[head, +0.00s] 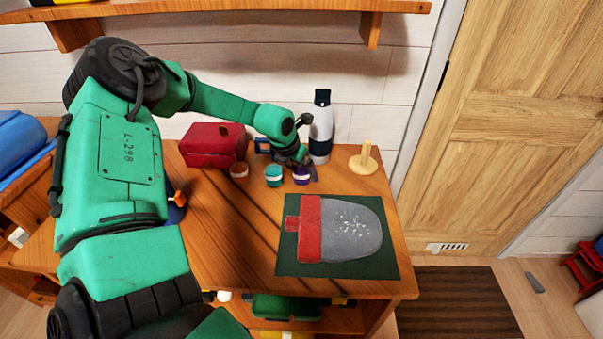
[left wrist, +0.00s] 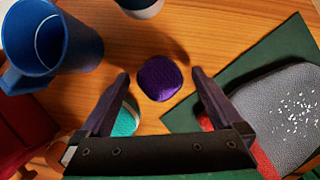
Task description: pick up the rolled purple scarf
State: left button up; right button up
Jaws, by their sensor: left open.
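The rolled purple scarf (head: 301,177) stands on the wooden table, at the right end of a short row of rolled scarves. In the left wrist view the purple scarf (left wrist: 159,79) shows from above as a rounded purple shape. My left gripper (head: 298,159) is just above and behind it in the head view, partly hiding its top. In the left wrist view the open fingers of my left gripper (left wrist: 160,76) lie on either side of the scarf, with gaps. Whether they have come down to its height I cannot tell. My right gripper is not in view.
A teal roll (head: 273,176) and a brown roll (head: 239,171) stand left of the scarf. A blue mug (left wrist: 40,45) and a dark-topped bottle (head: 321,130) are behind. A red box (head: 210,147) stands left. A grey-and-red mitten (head: 345,230) lies on a green mat (head: 300,265) in front.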

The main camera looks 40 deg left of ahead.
pick_arm(q)
jog(key=shift+w+f, duration=0.35)
jog(key=shift+f, duration=0.3)
jog(key=shift+r, duration=0.1)
jog(key=c, duration=1.4)
